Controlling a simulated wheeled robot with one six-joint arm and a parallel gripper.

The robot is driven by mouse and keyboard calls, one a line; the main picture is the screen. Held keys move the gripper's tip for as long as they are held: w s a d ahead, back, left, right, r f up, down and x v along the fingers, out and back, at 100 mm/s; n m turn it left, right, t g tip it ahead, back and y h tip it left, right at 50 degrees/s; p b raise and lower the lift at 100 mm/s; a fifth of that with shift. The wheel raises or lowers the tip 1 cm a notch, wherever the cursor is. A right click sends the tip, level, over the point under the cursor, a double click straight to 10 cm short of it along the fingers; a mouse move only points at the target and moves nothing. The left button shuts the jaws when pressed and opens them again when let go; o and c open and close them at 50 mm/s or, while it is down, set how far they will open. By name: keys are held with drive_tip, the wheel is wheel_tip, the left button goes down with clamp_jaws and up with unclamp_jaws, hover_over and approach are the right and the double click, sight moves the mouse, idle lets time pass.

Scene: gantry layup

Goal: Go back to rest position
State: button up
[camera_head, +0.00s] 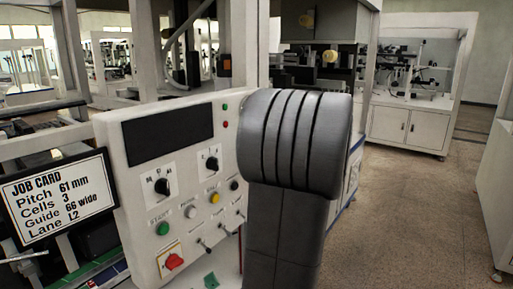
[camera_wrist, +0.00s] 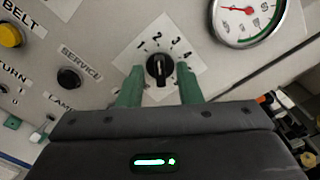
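In the wrist view, my gripper (camera_wrist: 160,82) has two green fingers spread apart, one on each side of a black rotary knob (camera_wrist: 159,70). A gap shows between the fingers and the knob, and nothing is held. The knob sits on a white plate marked 1 to 4, and its white line points up the picture, near the 2. In the head view, my grey arm stands in front of the control panel (camera_head: 137,185) and hides its right part. My gripper is hidden there.
A round gauge (camera_wrist: 246,14) is above right of the knob. A yellow button (camera_wrist: 10,35) and a black SERVICE knob (camera_wrist: 69,77) are at left. A job card (camera_head: 58,196) stands left of the panel. A white cabinet (camera_head: 405,127) is at back right, with open floor (camera_head: 400,215) before it.

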idle(0.4)
drive_tip(key=s+d+m+p, duration=0.7)
drive_tip(key=s+d, duration=0.1)
drive_tip(key=d, duration=0.3)
idle(2.8)
